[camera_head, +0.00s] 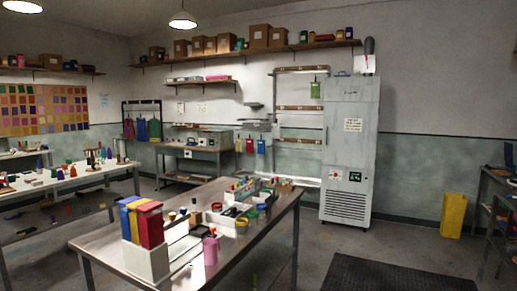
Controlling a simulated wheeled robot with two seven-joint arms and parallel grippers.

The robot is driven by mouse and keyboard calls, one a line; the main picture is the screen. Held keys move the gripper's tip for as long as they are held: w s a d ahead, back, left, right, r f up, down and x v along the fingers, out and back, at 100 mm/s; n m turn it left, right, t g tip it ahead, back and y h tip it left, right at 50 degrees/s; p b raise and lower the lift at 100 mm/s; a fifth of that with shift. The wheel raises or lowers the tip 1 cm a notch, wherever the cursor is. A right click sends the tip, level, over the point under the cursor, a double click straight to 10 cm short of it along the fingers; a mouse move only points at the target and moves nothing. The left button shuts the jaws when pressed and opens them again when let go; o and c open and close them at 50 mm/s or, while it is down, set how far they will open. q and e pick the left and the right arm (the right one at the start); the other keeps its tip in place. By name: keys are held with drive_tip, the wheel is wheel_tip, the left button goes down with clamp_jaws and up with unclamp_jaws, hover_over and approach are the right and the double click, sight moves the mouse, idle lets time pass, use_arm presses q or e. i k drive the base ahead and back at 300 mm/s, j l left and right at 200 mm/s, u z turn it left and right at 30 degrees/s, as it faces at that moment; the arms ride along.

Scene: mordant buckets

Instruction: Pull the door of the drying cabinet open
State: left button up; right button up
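The drying cabinet (349,150) is a tall pale grey unit against the back wall, right of centre. Its door looks shut. A paper notice (353,125) and two small labels, one red and one green, are on its front. A vented grille (346,205) is at the bottom. A thin dark handle seems to run along the door's left edge, too small to make out well. Neither of my grippers shows in the head view, so I cannot see whether they are open or shut.
A metal table (108,243) with colored binders, bottles and trays stands in the foreground, left of the cabinet. A dark floor mat (395,275) lies in front right. A yellow bin (453,215) stands right of the cabinet. The floor before the cabinet looks clear.

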sight(350, 128)
drive_tip(key=i+l+z, duration=0.3)
drive_tip(key=i, duration=0.35)
drive_tip(key=i+l+z, duration=0.35)
drive_tip(key=i, duration=0.3)
drive_tip(key=i+z, duration=0.3)
drive_tip(key=i, duration=1.75)
drive_tip(key=i+l+u, duration=0.15)
drive_tip(key=i, duration=1.2)
drive_tip(key=i+u, duration=0.15)
drive_tip(key=i, duration=0.4)
drive_tip(key=i+u, duration=0.1)
drive_tip(key=i, duration=0.45)
drive_tip(key=i+l+u, duration=0.15)
drive_tip(key=i, duration=0.4)
drive_tip(key=i+l+u, duration=0.15)
drive_tip(key=i, duration=0.35)
